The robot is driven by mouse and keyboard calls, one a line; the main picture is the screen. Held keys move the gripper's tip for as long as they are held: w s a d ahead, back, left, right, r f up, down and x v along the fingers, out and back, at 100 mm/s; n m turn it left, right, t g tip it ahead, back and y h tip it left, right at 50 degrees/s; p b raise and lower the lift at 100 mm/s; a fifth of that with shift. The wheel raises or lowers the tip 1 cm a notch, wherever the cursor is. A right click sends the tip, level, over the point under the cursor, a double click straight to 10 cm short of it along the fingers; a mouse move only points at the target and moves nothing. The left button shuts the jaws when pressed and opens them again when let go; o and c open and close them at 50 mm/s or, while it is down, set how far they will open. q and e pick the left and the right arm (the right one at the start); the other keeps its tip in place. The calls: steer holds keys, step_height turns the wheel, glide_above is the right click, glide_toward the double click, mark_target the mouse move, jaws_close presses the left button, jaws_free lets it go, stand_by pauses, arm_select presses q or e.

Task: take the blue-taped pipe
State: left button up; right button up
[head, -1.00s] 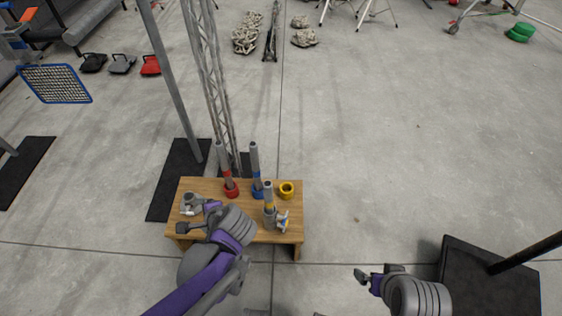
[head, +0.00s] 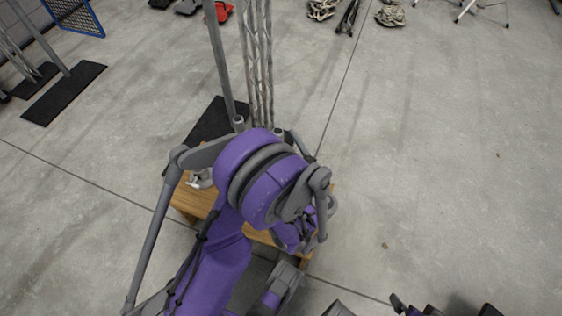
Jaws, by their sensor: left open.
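The wooden table (head: 190,201) is mostly hidden behind my raised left arm, which fills the middle of the view. The blue-taped pipe cannot be made out; its tape and holder are covered by the arm. A grey pipe top (head: 238,122) shows just above the arm, with its tape hidden. My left gripper (head: 312,222) is partly hidden at the right end of the table. It is open, and I see nothing held in it. My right gripper (head: 400,304) is only partly in view at the bottom edge, too cut off to read.
A grey pole (head: 220,60) and a metal truss (head: 257,60) rise behind the table from a black mat (head: 212,124). A grey fitting (head: 199,181) lies on the table's left side. Bare concrete floor is clear to the right.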

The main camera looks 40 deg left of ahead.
mark_target(276, 129)
arm_select(q)
steer(key=b+x, duration=0.1)
steer(key=x, duration=0.6)
steer(key=shift+f, duration=0.15)
steer(key=shift+s, duration=0.1)
jaws_close()
stand_by(1.1)
